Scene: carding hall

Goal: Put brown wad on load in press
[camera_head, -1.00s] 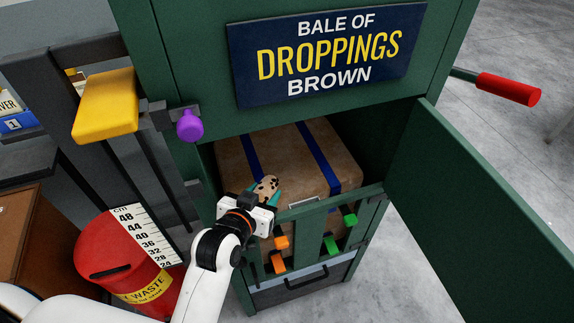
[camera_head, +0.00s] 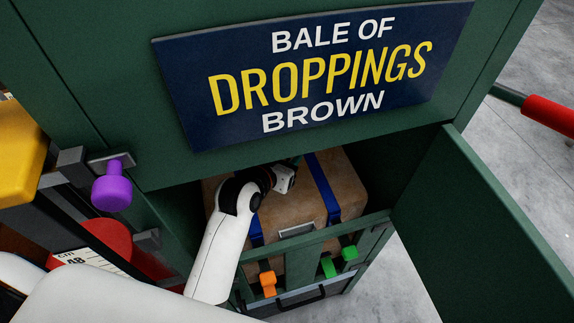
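The green press (camera_head: 90,60) has its door open, and a brown bale (camera_head: 345,190) with blue straps sits inside as the load. My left arm reaches in through the opening from the lower left. My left gripper (camera_head: 287,177) is over the bale's top, towards the back and under the sign's edge. Its fingers are mostly hidden behind its body and the press front, so whether they are open or shut does not show. The brown wad is not visible now. My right gripper is not in view.
The open green door (camera_head: 490,230) stands to the right. A low slatted gate (camera_head: 310,255) with orange and green latches crosses the opening's front. A red handle (camera_head: 550,115) juts out at right.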

